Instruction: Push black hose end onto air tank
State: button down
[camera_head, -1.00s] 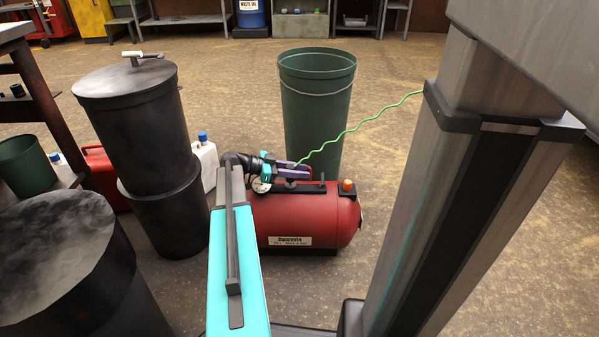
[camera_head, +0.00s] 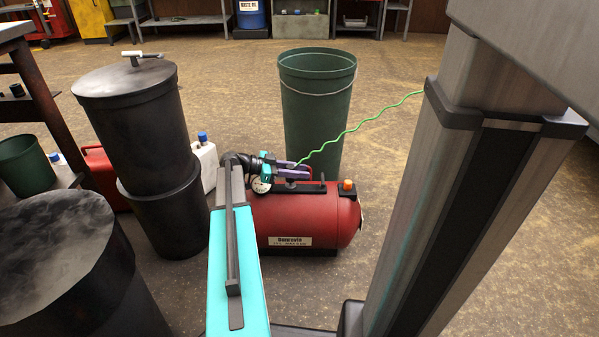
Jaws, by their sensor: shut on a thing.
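The red air tank (camera_head: 338,222) lies on its side on the floor, with a white label on its front and a round gauge (camera_head: 261,185) near its top left. My gripper (camera_head: 303,172), with purple and dark fingers, is just above the top of the tank, shut on the hose end. The hose (camera_head: 347,131) looks bright green and wavy, not black. It runs from the gripper up and right to behind my column. The hose end itself is too small and covered to make out, and I cannot tell whether it touches a fitting on the tank.
A tall green bin (camera_head: 318,105) stands right behind the tank. Black drums (camera_head: 140,115) stand to the left, with a white jug (camera_head: 204,163) and red can (camera_head: 103,178) near them. An orange cap (camera_head: 348,185) sits at the tank's right. Floor beyond is open.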

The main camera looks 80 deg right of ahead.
jog(key=shift+f+b, duration=0.55)
jog(key=shift+f, duration=0.2)
dwell(0.8)
jog(key=c, duration=1.7)
grip_release()
jog(key=shift+w, duration=0.15)
jog(key=shift+v, duration=5.35)
jog(key=shift+r+p, duration=0.2)
jog(key=shift+p, duration=0.15)
